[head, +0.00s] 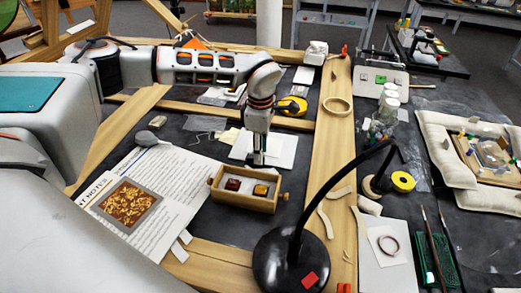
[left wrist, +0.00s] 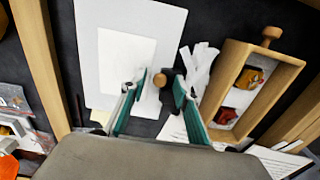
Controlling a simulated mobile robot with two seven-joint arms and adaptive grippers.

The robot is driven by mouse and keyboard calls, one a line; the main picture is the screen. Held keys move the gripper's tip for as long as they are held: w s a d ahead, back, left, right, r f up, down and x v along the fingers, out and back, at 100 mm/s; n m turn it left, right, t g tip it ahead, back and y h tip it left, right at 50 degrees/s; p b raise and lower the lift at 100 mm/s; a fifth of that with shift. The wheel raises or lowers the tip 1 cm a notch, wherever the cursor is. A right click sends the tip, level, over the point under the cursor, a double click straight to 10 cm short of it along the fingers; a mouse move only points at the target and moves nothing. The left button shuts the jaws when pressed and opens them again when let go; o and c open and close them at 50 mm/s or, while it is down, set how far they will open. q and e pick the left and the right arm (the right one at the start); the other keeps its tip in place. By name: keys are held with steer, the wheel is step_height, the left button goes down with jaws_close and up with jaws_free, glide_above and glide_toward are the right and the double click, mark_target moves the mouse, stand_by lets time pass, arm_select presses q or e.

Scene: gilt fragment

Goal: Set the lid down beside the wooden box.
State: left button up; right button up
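The wooden box (head: 245,190) stands open on the dark table, with a red piece and an amber piece inside. In the left wrist view the box (left wrist: 225,75) is at the right, with a round knob on its end. My left gripper (head: 258,162) points down just behind the box, over a white panel (head: 284,150). In the left wrist view its fingers (left wrist: 160,84) are apart, with a small brown knob (left wrist: 160,80) between their tips and visible gaps beside it. The knob may be the lid's; I cannot make out a separate lid plate. My right gripper is out of view.
A black lamp (head: 290,255) stands in front right of the box. A printed sheet (head: 150,200) lies at the left. Wooden beams (head: 333,130) cross the table. White strips (left wrist: 203,70) lie between the panel and the box.

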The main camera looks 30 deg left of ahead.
arm_select(q)
steer(key=shift+r, duration=0.1)
step_height(320, 180, up, 12)
stand_by(0.5)
steer(key=shift+s, duration=0.1)
stand_by(0.4)
